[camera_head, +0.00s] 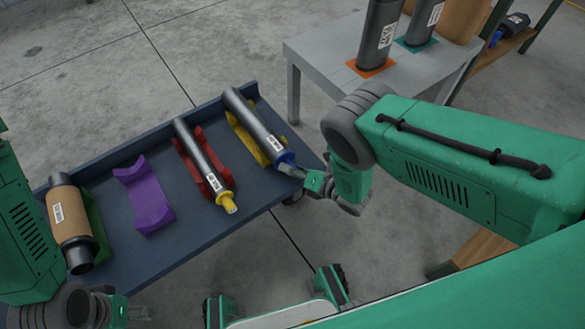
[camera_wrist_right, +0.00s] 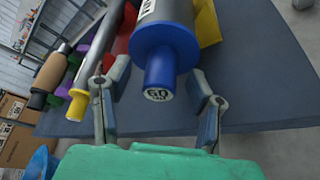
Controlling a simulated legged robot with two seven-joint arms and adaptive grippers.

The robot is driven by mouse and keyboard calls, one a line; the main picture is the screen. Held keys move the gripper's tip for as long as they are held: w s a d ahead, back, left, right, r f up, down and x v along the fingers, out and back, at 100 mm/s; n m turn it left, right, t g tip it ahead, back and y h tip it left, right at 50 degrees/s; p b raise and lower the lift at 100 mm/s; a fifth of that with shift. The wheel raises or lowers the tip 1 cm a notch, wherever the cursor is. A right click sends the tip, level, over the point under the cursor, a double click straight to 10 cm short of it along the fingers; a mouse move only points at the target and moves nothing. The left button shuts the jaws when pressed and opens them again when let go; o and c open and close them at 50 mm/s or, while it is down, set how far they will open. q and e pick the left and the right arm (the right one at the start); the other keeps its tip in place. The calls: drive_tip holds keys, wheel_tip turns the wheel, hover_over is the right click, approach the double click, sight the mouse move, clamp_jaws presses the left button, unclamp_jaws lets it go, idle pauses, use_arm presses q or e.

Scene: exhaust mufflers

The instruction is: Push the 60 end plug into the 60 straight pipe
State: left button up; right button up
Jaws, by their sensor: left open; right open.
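The 60 end plug (camera_head: 285,158) is blue and sits at the near end of the dark 60 straight pipe (camera_head: 252,118), which lies in a yellow cradle (camera_head: 243,138). In the right wrist view the plug (camera_wrist_right: 165,48) shows its narrow end marked 60, and its wide collar meets the pipe (camera_wrist_right: 166,11); how deep it sits is hidden. My right gripper (camera_wrist_right: 157,75) is open, with one finger on each side of the plug's narrow end. My left gripper (camera_head: 135,312) is open at the lower left, partly cut off, away from the plug.
The blue-grey cart (camera_head: 190,262) also holds a pipe with a yellow plug (camera_head: 228,202) in a red cradle, an empty purple cradle (camera_head: 146,196) and a brown muffler (camera_head: 70,215). A grey table (camera_head: 320,58) with upright dark cylinders (camera_head: 379,35) stands behind my right arm.

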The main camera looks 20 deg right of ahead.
drive_tip(key=v, duration=1.2)
drive_tip(key=shift+w, duration=0.1)
drive_tip(key=s+d+m+g+h, duration=0.4)
drive_tip(key=d+m+h, duration=0.4)
drive_tip(key=m, duration=0.8)
drive_tip(key=s+r+m+g+h, duration=0.1)
drive_tip(key=s+r+m+g, duration=0.3)
drive_tip(key=s+m, duration=0.4)
drive_tip(key=s+r+m+g, duration=0.3)
drive_tip(key=s+m, duration=0.5)
drive_tip(key=s, duration=0.1)
wheel_tip(320, 180, up, 19)
drive_tip(key=p, duration=1.8)
drive_tip(key=shift+s+f+m, duration=0.2)
drive_tip(key=shift+s+m, duration=0.1)
drive_tip(key=shift+m, duration=0.1)
